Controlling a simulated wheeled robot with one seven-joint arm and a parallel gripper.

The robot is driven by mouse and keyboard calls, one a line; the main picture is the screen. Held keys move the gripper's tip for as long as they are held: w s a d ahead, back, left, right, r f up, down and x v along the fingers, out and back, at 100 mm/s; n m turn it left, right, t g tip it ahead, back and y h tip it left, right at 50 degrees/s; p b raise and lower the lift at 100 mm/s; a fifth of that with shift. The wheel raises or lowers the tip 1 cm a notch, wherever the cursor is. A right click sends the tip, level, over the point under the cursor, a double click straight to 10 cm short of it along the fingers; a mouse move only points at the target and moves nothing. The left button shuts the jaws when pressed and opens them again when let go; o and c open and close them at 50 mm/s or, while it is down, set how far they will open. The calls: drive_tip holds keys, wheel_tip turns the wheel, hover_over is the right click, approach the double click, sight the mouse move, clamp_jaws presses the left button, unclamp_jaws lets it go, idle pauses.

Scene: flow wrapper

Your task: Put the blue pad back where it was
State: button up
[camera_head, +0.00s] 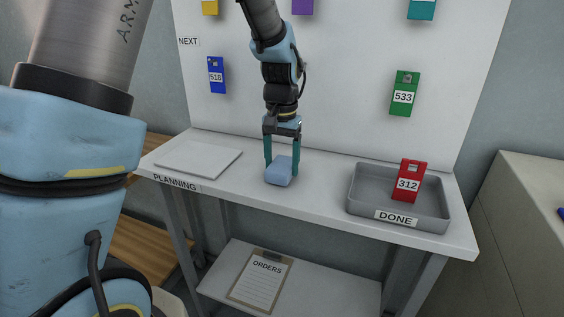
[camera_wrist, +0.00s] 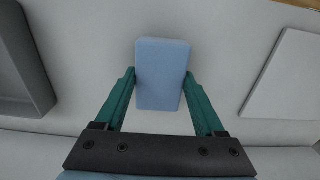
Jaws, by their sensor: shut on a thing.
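The blue pad (camera_head: 279,172) is a small light-blue block at the middle of the white table, between the white slab and the grey tray. My gripper (camera_head: 282,160) comes down from above and is shut on the pad. In the wrist view the pad (camera_wrist: 162,75) sits between my gripper's two teal fingertips (camera_wrist: 161,84), one on each side. The pad is at or very near the tabletop; I cannot tell whether it touches.
The white slab (camera_head: 198,159) lies at the left by the PLANNING label. The grey DONE tray (camera_head: 430,217) at the right holds a red 312 tag (camera_head: 409,181). Behind stands a white board (camera_head: 345,90) with hanging tags, including blue 518 (camera_head: 216,75) and green 533 (camera_head: 404,94).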

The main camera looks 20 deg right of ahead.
sight(281, 164)
drive_tip(key=shift+f, duration=0.15)
drive_tip(key=shift+f, duration=0.1)
drive_tip(key=shift+f, duration=0.1)
drive_tip(key=o, duration=1.3)
wheel_tip(281, 164, up, 12)
drive_tip(key=b, duration=0.1)
drive_tip(key=shift+r, duration=0.2)
